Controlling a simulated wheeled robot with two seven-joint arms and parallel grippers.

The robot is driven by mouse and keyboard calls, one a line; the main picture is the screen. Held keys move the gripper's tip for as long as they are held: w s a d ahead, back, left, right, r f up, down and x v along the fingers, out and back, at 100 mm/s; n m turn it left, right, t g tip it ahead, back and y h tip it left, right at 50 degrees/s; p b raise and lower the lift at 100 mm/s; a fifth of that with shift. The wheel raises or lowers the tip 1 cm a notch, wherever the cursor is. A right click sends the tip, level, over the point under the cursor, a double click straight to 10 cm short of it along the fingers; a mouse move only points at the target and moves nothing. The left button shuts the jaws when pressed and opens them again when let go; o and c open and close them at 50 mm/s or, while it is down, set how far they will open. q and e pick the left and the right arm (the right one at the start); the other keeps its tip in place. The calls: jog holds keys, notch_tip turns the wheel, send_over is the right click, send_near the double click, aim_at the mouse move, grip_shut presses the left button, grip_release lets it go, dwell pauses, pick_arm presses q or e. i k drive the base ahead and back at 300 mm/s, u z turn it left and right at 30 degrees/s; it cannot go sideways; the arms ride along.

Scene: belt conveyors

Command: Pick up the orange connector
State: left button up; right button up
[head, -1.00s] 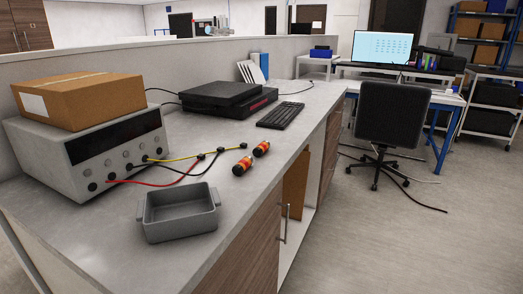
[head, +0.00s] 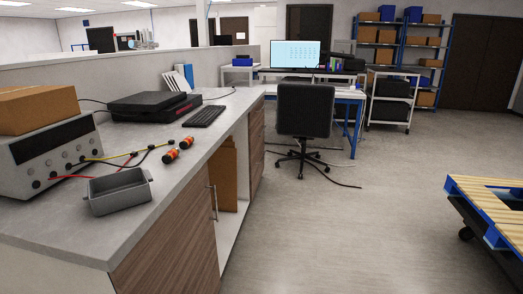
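Two small orange connectors with dark ends lie on the grey counter in the head view. One orange connector (head: 170,156) is nearer. The other orange connector (head: 186,143) lies just behind it and to the right. They lie right of the cable ends and behind the grey open bin (head: 120,191). The bin looks empty. Neither of my grippers shows in the head view.
On the counter (head: 60,226) stand a power supply (head: 50,153) with red, yellow and black cables, a cardboard box (head: 36,108), a black device (head: 155,105) and a keyboard (head: 205,116). An office chair (head: 304,112) and a pallet cart (head: 490,205) stand on the otherwise open floor.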

aim_at(185, 143)
jog(key=z, duration=0.1)
jog(key=k, duration=0.35)
jog(key=z, duration=0.7)
jog(key=i, duration=1.95)
jog(key=u, duration=1.75)
jog(key=i, duration=1.05)
jog(key=u, duration=1)
